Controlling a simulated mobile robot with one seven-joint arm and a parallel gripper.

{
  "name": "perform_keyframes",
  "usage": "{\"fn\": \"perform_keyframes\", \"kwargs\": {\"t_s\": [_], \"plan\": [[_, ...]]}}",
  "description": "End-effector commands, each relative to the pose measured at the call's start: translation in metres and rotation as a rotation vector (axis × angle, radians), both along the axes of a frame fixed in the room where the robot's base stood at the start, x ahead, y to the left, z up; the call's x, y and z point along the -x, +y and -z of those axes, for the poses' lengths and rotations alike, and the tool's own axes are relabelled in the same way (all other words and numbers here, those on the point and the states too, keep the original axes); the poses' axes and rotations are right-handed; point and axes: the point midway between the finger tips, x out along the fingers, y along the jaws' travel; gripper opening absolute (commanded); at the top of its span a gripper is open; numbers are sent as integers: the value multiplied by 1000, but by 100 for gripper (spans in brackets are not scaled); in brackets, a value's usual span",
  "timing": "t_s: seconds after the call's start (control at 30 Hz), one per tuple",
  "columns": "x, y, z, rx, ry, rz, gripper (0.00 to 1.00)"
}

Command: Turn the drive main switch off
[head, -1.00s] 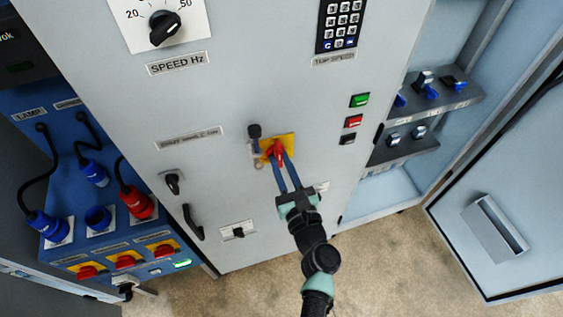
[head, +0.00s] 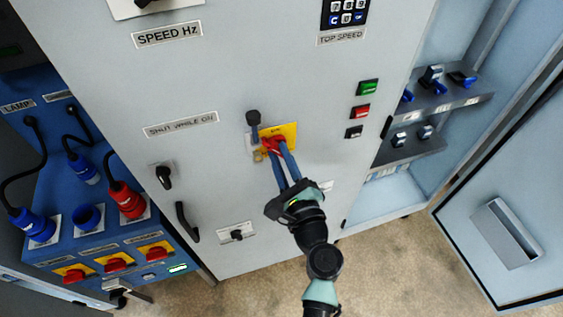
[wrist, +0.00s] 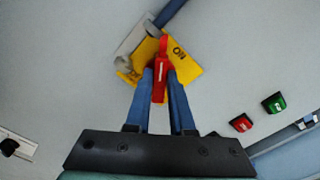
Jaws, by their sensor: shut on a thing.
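The drive main switch is a red rotary handle (head: 272,144) on a yellow plate (head: 289,133) on the grey cabinet front. It also shows in the wrist view as a red handle (wrist: 161,70) on the yellow plate (wrist: 186,66), which looks turned relative to it and has "ON" lettering beside the handle. My gripper (head: 276,151) is shut on the handle, with one blue finger on each side.
A dark lever (head: 253,123) stands right next to the plate. Green (head: 368,87) and red (head: 360,111) buttons are to the right. A black handle (head: 187,222) and a key-like knob (head: 163,176) are to the left. An open door (head: 505,220) stands at right.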

Motion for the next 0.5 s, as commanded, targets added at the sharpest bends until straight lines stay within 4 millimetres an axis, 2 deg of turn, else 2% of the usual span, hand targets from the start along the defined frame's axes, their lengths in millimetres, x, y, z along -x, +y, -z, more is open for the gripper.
{"fn": "perform_keyframes", "kwargs": {"t_s": [0.03,0.5], "plan": [[0,0,5,45,-17,1,0],[1,2,6,468,-155,2,0]]}}
